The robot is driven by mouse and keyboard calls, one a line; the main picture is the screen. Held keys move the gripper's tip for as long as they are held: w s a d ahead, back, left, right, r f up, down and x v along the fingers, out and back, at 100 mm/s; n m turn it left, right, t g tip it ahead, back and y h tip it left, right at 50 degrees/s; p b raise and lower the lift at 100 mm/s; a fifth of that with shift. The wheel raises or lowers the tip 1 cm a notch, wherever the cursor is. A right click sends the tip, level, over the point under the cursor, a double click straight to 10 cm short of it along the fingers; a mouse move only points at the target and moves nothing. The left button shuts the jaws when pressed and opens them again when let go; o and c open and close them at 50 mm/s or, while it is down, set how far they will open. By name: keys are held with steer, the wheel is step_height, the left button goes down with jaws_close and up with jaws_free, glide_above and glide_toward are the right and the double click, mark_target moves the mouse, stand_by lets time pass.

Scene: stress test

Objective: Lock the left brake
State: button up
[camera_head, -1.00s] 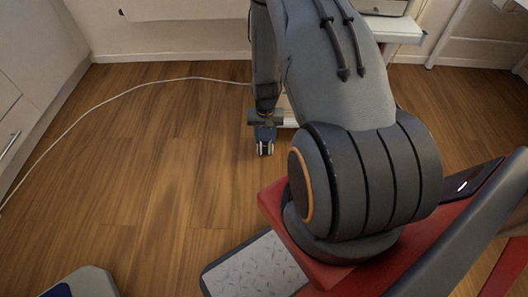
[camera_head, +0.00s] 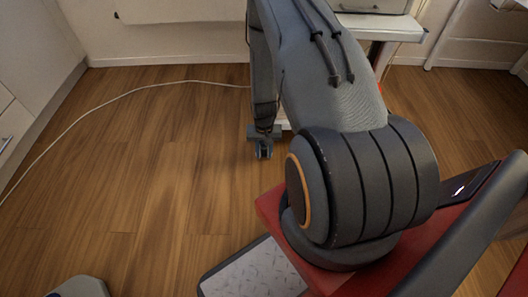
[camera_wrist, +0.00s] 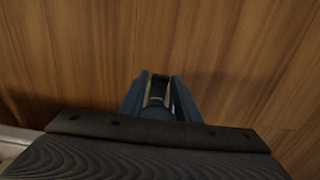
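My gripper (camera_head: 264,150) hangs from my arm, low over the wooden floor, beside the foot of a white-topped trolley (camera_head: 380,22). Floorboards lie beyond the fingertips. I cannot make out the left brake in either view; my arm covers much of the trolley's lower part.
A pale cable (camera_head: 130,93) curves across the floor from the left to behind my arm. White cabinets (camera_head: 30,60) stand along the left side and a white wall (camera_head: 170,40) at the back.

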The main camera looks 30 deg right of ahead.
jaws_close()
steer(key=shift+a+p, duration=0.1)
steer(key=shift+p, duration=0.55)
steer(key=shift+s+a+f+t+h+p, duration=0.1)
steer(key=shift+s+t+h+p, duration=0.3)
steer(key=shift+p, duration=0.5)
steer(key=shift+a+f+t+h+p, duration=0.1)
steer(key=shift+f+t+h+p, duration=0.2)
steer(key=shift+t+p, duration=0.4)
steer(key=shift+s+a+f+t+h+p, duration=0.1)
steer(key=shift+f+t+h+p, duration=0.5)
steer(key=shift+t+p, duration=0.4)
steer(key=shift+f+t+h+p, duration=0.45)
steer(key=shift+t+h, duration=0.15)
steer(key=shift+t, duration=0.1)
